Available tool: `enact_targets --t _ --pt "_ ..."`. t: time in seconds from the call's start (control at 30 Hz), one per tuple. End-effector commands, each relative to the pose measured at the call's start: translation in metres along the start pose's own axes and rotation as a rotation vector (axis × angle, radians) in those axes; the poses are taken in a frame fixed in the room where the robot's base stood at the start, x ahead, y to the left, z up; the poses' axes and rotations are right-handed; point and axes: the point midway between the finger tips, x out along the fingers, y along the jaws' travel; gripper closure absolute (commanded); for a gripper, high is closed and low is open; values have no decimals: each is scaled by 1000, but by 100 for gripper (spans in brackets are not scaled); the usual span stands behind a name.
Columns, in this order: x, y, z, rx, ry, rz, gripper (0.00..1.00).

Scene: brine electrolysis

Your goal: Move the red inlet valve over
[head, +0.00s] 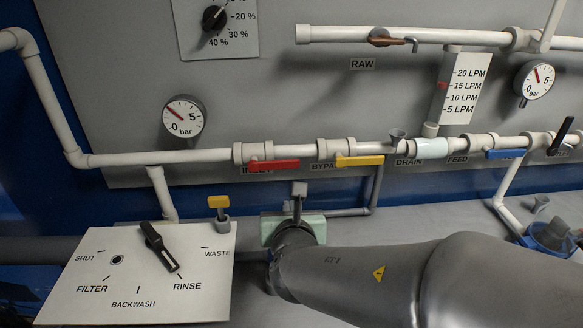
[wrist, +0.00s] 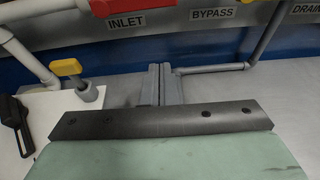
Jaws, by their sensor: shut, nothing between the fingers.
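The red inlet valve handle (head: 274,165) lies along the white pipe, roughly level, above the INLET label. Part of it shows at the top edge of the wrist view (wrist: 128,4), above the INLET label there. My gripper (head: 299,187) is below and a little right of the red handle, apart from it, pointing toward the panel. In the wrist view the two grey fingers (wrist: 158,84) are together with nothing between them.
A yellow bypass handle (head: 360,161) sits just right of the red one. A small yellow-handled valve (head: 219,204) and the selector plate (head: 205,290) with its black lever stand left of my gripper. A grey pipe (head: 374,190) runs to its right.

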Motion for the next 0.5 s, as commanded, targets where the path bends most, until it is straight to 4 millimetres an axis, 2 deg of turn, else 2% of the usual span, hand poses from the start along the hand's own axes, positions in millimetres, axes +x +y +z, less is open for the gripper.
enact_targets --t 0.07,0.27,0.5 --pt "1 5 0 -30 -3 17 100" --pt "12 4 6 -36 1 11 100" --pt "40 5 4 -33 1 14 100"
